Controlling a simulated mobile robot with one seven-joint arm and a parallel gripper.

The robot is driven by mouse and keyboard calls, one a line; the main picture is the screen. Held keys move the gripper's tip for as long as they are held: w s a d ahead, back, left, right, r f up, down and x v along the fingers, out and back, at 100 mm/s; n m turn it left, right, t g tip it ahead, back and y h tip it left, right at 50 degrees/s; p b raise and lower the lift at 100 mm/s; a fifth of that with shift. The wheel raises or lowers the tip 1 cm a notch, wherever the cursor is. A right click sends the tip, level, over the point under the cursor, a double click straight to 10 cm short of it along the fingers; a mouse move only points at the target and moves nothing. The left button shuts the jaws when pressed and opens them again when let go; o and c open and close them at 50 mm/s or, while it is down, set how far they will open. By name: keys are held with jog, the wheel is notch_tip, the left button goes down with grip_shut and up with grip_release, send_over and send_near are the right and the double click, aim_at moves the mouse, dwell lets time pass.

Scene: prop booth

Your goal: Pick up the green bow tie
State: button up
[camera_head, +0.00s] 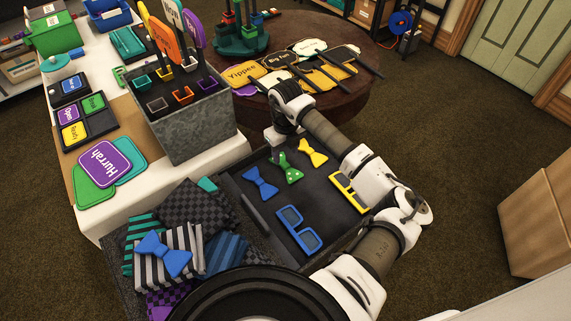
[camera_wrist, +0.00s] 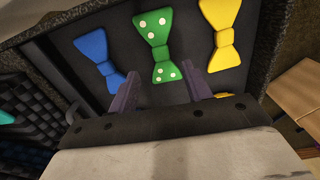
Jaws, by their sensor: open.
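The green bow tie (camera_head: 289,170) with pale dots lies flat in a dark tray (camera_head: 306,181), between a blue bow tie (camera_head: 261,184) and a yellow bow tie (camera_head: 313,152). In the wrist view the green bow tie (camera_wrist: 156,44) is in the middle, with the blue one (camera_wrist: 99,57) to its left and the yellow one (camera_wrist: 222,36) to its right. My gripper (camera_wrist: 161,88) is open and empty, its two purple-grey fingers on either side of the green bow tie's near end. In the head view my gripper (camera_head: 278,148) is close to the green bow tie. Contact cannot be told.
Blue glasses (camera_head: 298,230) and yellow glasses (camera_head: 348,191) share the tray. A grey bin (camera_head: 195,122) of signs stands on the white table. A round table (camera_head: 346,96) with signs stands behind.

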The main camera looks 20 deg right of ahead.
aim_at(285, 164)
jog(key=f, duration=0.1)
jog(key=f+p, duration=0.1)
jog(key=f, duration=0.1)
jog(key=f+p, duration=0.1)
jog(key=shift+w+a+f, duration=0.1)
jog(key=shift+w+f, duration=0.15)
jog(key=shift+w, duration=0.1)
jog(key=shift+f, duration=0.6)
jog(key=c, duration=1.1)
jog(key=shift+o, duration=0.2)
jog(key=shift+r, duration=0.1)
